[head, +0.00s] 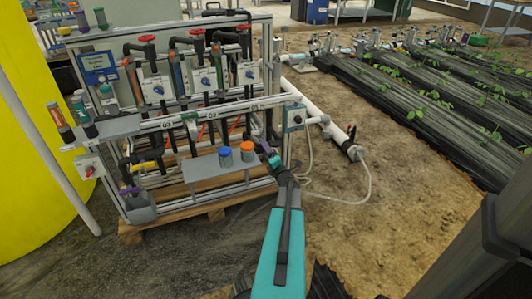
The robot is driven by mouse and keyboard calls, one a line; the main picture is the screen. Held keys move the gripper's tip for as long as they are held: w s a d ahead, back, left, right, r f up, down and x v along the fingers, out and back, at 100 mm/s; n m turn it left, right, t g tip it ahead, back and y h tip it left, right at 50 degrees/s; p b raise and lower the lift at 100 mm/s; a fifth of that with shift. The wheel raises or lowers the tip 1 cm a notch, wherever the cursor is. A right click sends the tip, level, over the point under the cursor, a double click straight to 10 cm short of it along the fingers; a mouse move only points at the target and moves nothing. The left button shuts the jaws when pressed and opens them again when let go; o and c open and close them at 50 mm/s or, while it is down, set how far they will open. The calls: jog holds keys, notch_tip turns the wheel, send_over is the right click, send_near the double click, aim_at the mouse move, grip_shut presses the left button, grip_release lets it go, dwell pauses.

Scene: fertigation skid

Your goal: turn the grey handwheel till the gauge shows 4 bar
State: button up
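My gripper (268,153) is at the end of my teal arm, by the right front of the skid, close to the orange-topped jar. It is small and dark here, and I cannot tell whether its fingers are open or shut. I cannot make out a grey handwheel for certain. No gauge needle or bar reading is legible.
A grey shelf (205,166) on the skid front carries a blue-topped jar (225,157) and an orange-topped jar (247,151). A yellow tank (35,150) stands left. A white pipe (322,118) and hose (368,180) run right, near covered plant beds (440,100). Bare ground lies front right.

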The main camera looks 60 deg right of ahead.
jog(key=shift+w+d, duration=0.3)
jog(key=shift+w, duration=0.05)
jog(key=shift+c, duration=0.5)
